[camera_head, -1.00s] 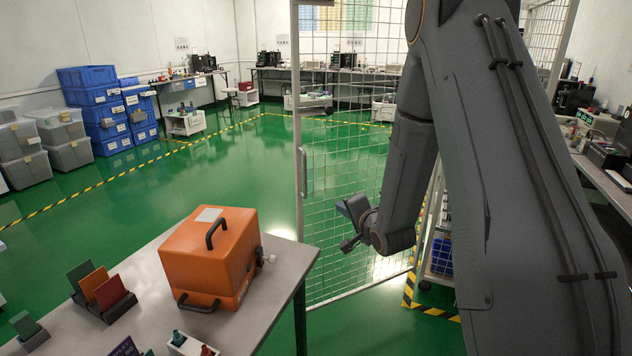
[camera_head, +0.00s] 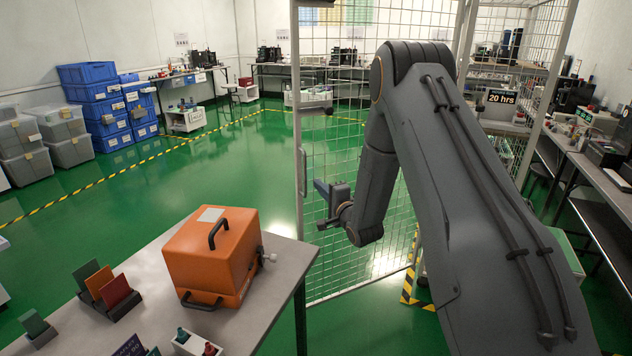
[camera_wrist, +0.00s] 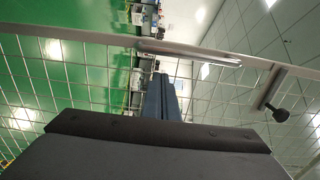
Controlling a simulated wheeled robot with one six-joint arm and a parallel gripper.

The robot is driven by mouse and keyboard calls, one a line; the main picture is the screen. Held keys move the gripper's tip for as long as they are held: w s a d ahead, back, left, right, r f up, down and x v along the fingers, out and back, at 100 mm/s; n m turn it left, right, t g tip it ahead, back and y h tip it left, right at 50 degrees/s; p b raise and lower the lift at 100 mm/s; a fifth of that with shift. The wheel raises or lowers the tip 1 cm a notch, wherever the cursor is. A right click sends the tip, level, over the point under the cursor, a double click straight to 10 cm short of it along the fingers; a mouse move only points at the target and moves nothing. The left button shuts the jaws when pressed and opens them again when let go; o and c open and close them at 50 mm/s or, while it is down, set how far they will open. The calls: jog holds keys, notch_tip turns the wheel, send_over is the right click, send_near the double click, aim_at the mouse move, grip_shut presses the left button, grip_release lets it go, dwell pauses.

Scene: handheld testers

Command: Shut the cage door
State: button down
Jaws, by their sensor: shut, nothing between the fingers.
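The cage door (camera_head: 298,120) is a pale metal frame filled with wire mesh. It stands open, its free edge at the left near the table. A vertical pull handle (camera_head: 304,172) sits on that free edge and also shows in the wrist view (camera_wrist: 190,50). My gripper (camera_head: 321,188) is shut and empty, just right of the handle in the head view, in front of the mesh. In the wrist view the blue-grey fingertips (camera_wrist: 160,82) point at the door just below the handle bar. I cannot tell whether they touch the door. A dark knob (camera_wrist: 281,115) sits on the frame.
The cage (camera_head: 545,95) with shelving stands at the right. A grey table (camera_head: 150,265) with an orange case (camera_head: 212,255) is at the front left, close to the door's free edge. Blue crates (camera_head: 95,98) stand along the left wall. The green floor beyond the door is open.

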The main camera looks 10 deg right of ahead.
aim_at(312, 177)
jog(key=shift+x, duration=1.8)
jog(key=shift+w, duration=0.15)
